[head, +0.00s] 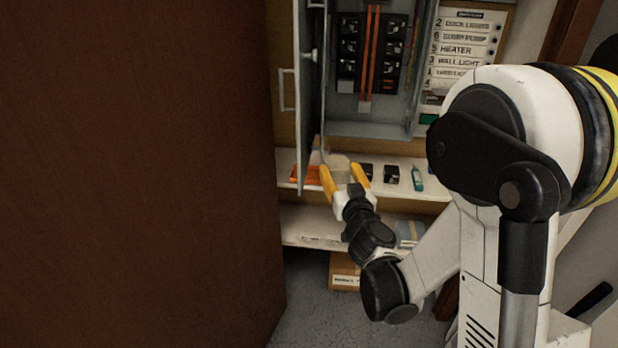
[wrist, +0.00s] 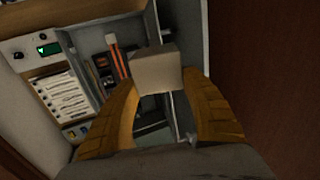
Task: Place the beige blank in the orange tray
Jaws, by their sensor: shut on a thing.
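My gripper (head: 344,176) has yellow fingers and reaches toward the upper shelf below the open electrical cabinet. It is shut on the beige blank (wrist: 157,68), a plain block held between the fingertips in the wrist view. In the head view the pale blank (head: 337,161) shows just beyond the fingers, partly covered by them. The orange tray (head: 305,174) lies on the shelf just left of the fingers. Part of the tray is hidden by the cabinet door and my gripper. I cannot make out the tray in the wrist view.
The grey cabinet door (head: 311,100) stands open just left of my gripper. Black breakers (head: 391,175) and a teal tool (head: 417,178) lie on the shelf to the right. A large brown panel (head: 130,170) fills the left side. A lower shelf (head: 300,228) is below.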

